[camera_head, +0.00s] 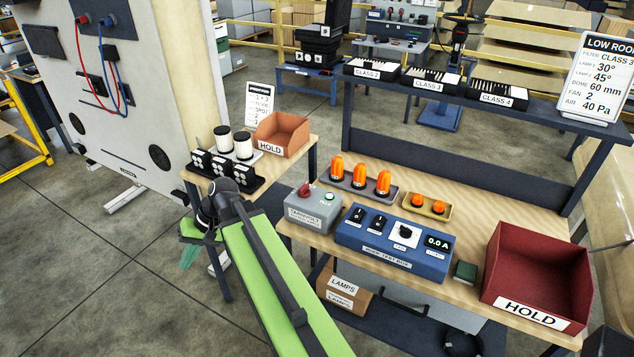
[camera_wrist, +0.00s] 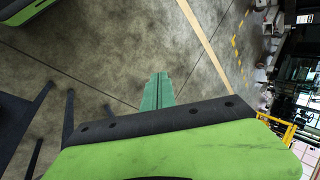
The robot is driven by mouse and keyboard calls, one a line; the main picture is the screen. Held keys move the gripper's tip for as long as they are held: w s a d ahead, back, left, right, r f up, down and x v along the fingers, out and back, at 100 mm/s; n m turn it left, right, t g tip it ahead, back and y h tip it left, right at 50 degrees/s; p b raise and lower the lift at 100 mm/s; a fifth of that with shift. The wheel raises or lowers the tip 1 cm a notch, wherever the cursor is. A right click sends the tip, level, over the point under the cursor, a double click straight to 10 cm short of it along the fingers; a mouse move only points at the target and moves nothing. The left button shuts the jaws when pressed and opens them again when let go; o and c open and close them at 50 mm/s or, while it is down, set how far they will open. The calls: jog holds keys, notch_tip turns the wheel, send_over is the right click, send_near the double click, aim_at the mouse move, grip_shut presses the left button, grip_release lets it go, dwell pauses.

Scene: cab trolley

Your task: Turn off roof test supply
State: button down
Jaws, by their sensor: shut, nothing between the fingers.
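The blue test box (camera_head: 393,252) sits on the wooden workbench, with two black switches, a white-ringed black knob (camera_head: 405,232) and a display (camera_head: 438,243) reading 0.0 A. To its left is a grey control box (camera_head: 314,213) with a red knob (camera_head: 304,190) and a small green button; its label is hard to read. My gripper (camera_head: 190,256) hangs over the floor, left of the bench and apart from both boxes. Its teal fingers also show in the wrist view (camera_wrist: 158,92), shut together and empty, above bare concrete. Neither box shows in the wrist view.
Orange beacons (camera_head: 359,175) and a dark red HOLD bin (camera_head: 541,268) stand on the bench. A side table holds white filters (camera_head: 243,145), black units and an orange HOLD bin (camera_head: 281,133). A large pale panel (camera_head: 125,85) stands at left. Floor at lower left is clear.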

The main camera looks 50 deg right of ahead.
aim_at(308, 186)
jog(key=s+d+r+m+t, duration=0.2)
jog(key=s+d+r+m, duration=0.1)
jog(key=d, duration=0.9)
jog(key=s+d+r+m+t+h+p, duration=0.1)
jog(key=s+d+r+m+t, duration=0.1)
jog(key=d, duration=1)
jog(key=s+d+r+m+t+p, duration=0.1)
jog(key=s+d+r+m+t, duration=0.2)
jog(key=d, duration=0.9)
jog(key=shift+s+d+r+m+t, duration=0.15)
jog(key=shift+s+r, duration=0.15)
jog(key=shift+s, duration=0.25)
jog(key=shift+s+a+r+m+t, duration=0.1)
jog(key=shift+s+r+t, duration=0.15)
jog(key=shift+s, duration=0.25)
jog(key=shift+s+d+r+m+t, duration=0.1)
jog(key=shift+s+r, duration=0.2)
jog(key=shift+s, duration=0.25)
jog(key=s+d+r+m+t+h, duration=0.1)
jog(key=s+d+m+h, duration=0.1)
jog(key=s+d, duration=0.7)
jog(key=shift+s+d+h+p, duration=0.2)
jog(key=shift+s+h+p, duration=0.2)
jog(key=shift+s, duration=0.15)
jog(key=shift+m, duration=0.25)
